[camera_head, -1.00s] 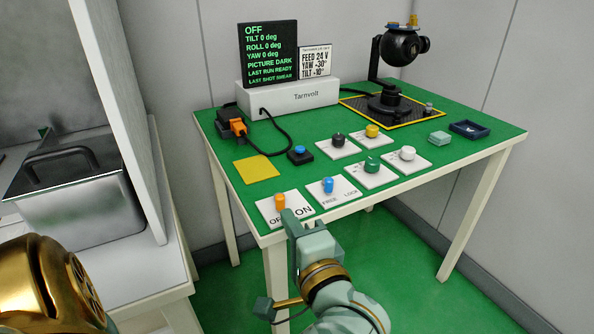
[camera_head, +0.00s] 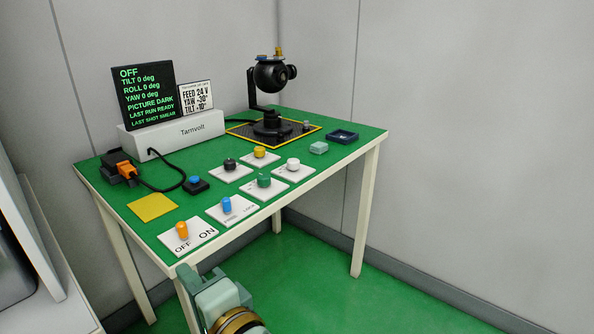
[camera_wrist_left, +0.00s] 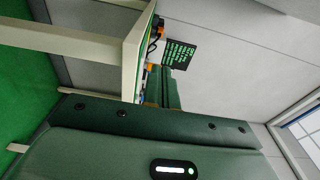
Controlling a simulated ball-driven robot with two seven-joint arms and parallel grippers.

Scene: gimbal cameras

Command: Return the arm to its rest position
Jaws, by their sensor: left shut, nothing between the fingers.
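My left gripper (camera_head: 188,276) is at the bottom of the head view, just in front of the near corner of the green-topped table (camera_head: 330,158). Its fingers are shut and hold nothing. In the left wrist view the shut fingers (camera_wrist_left: 163,88) point toward the table, which shows edge-on there. The left arm's wrist (camera_head: 232,312) runs out of the bottom of the head view. My right gripper is not in view.
Closest to the gripper are the orange switch (camera_head: 181,230) and the blue switch (camera_head: 226,205). Beyond them are several knobs, the Tarnvolt box (camera_head: 175,133) and the black gimbal camera (camera_head: 271,76). Green floor (camera_head: 300,285) is clear right of the arm.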

